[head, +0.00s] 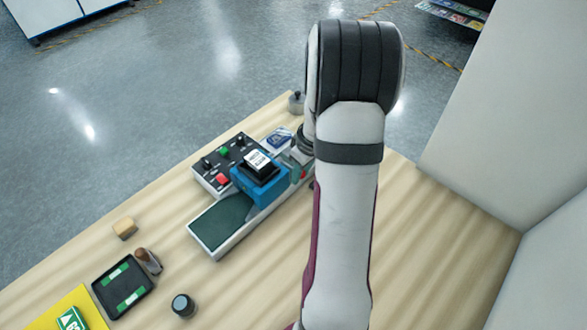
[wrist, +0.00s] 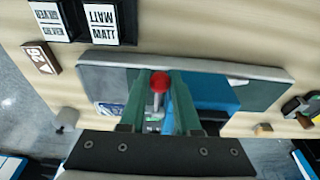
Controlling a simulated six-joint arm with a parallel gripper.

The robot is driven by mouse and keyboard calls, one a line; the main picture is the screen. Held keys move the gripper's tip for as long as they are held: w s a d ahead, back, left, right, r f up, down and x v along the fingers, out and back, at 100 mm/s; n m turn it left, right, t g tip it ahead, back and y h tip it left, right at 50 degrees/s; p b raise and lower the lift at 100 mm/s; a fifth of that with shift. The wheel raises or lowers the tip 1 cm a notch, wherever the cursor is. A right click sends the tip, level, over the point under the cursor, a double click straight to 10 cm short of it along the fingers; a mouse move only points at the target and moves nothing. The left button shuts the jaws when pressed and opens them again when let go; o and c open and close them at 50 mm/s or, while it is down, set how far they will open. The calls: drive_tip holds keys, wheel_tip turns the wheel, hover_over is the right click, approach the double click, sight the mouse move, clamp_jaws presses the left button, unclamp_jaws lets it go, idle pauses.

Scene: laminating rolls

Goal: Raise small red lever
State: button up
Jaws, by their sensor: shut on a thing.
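The small lever's round red knob (wrist: 159,81) is between the two green fingers of my gripper (wrist: 160,77) in the wrist view, with its thin metal stem below it. My gripper is shut on the knob. The lever stands beside the blue body (wrist: 212,92) of a machine on a long grey base (wrist: 262,72). My arm hides most of the gripper and lever there.
A control box (head: 207,178) with red and green buttons stands beside the machine. A black tray (head: 101,288), a stamp-like tool (head: 148,260), a wooden block (head: 125,228) and a dark round pot (head: 183,304) lie at front left.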

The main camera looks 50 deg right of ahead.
drive_tip(key=shift+r, duration=1.5)
drive_tip(key=o, duration=0.7)
drive_tip(key=shift+o, duration=0.2)
drive_tip(key=shift+r, duration=3)
drive_tip(key=a+r+m, duration=0.1)
drive_tip(key=a+r, duration=0.3)
drive_tip(key=a, duration=0.9)
drive_tip(key=s+a+m+g+y, duration=0.1)
drive_tip(key=s+a+m, duration=0.3)
drive_tip(key=s+a, duration=1.1)
drive_tip(key=a+g, duration=0.1)
drive_tip(key=a, duration=0.2)
drive_tip(key=shift+s+r+m+y, duration=0.15)
drive_tip(key=shift+m+y, duration=0.15)
drive_tip(key=shift+y, duration=0.1)
